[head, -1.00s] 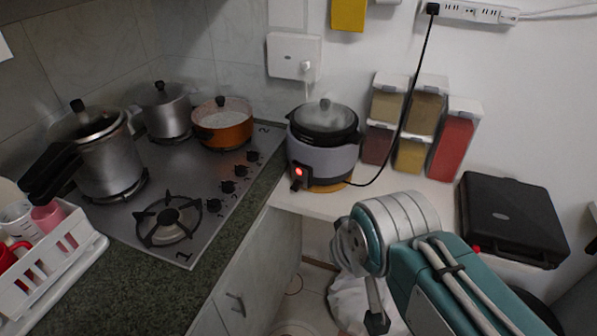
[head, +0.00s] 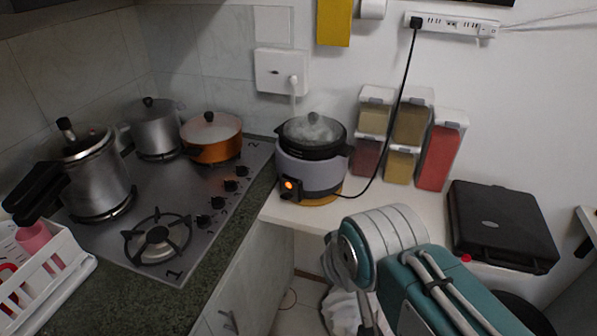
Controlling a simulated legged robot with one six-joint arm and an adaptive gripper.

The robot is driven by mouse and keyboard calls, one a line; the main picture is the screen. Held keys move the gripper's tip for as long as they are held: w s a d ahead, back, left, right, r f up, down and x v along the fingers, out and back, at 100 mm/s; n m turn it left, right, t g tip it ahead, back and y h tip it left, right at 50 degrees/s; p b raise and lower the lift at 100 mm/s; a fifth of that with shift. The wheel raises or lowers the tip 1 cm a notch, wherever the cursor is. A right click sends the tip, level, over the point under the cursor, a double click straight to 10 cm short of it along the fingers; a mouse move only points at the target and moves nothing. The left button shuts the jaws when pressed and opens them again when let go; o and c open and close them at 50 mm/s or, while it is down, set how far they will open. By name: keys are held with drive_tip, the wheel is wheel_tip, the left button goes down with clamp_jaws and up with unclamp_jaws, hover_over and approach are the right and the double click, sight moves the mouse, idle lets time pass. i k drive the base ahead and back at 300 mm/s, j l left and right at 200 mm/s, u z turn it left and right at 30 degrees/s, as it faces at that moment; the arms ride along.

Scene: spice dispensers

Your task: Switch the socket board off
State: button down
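The socket board (head: 452,25) is a long white power strip fixed to the wall at the top right of the head view. A black plug (head: 416,22) sits in its left end, and its cord runs down to the grey cooker (head: 310,168). The cooker's lamp (head: 288,186) glows orange. A small switch-like part (head: 487,31) shows at the board's right end, too small to tell its position. My arm reaches in from the lower right, well below the board. My gripper's fingers are not visible.
Spice dispensers (head: 437,155) stand against the wall behind the white counter (head: 275,212). A black appliance (head: 500,226) is at the right. A white wall socket (head: 283,72) and a yellow box (head: 334,22) are left of the board. The hob (head: 120,215) holds several pots.

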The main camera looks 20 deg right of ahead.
sight(490, 30)
drive_tip(key=l+z, duration=0.1)
drive_tip(key=z, duration=1.1)
